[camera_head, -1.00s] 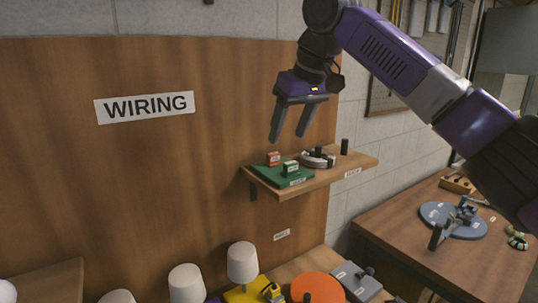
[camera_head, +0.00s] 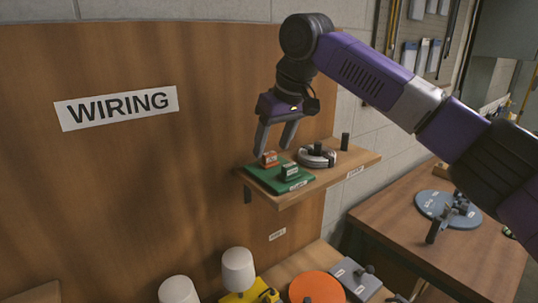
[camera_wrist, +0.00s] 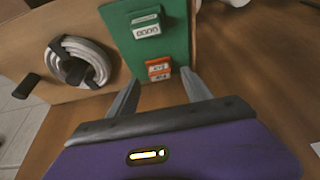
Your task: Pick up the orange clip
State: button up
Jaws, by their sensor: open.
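The orange clip (camera_head: 269,159) is a small block at the back left of a green board on the wall shelf. In the wrist view the orange clip (camera_wrist: 159,69) lies just beyond the fingertips, near the board's edge and between the two fingers' directions. My gripper (camera_head: 273,152) is open and empty, pointing down, with its fingertips close above and around the clip's place; exact contact cannot be told. In the wrist view my gripper (camera_wrist: 162,77) shows its two fingers spread apart.
The green board (camera_head: 264,181) also bears a green-and-white clip (camera_head: 290,171). A coiled white cable (camera_head: 317,157) and a black peg (camera_head: 345,141) stand to its right on the wooden shelf (camera_head: 320,182). The wooden wall panel (camera_head: 150,190) rises behind. Lamps stand below.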

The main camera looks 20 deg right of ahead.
aim_at(271, 154)
jog(key=shift+x, duration=1.05)
grip_shut()
jog(key=shift+r, duration=0.2)
notch_tip(271, 154, up, 20)
jog(key=shift+s+f+b, duration=0.15)
jog(key=shift+f+b, duration=0.05)
jog(key=shift+b, duration=0.1)
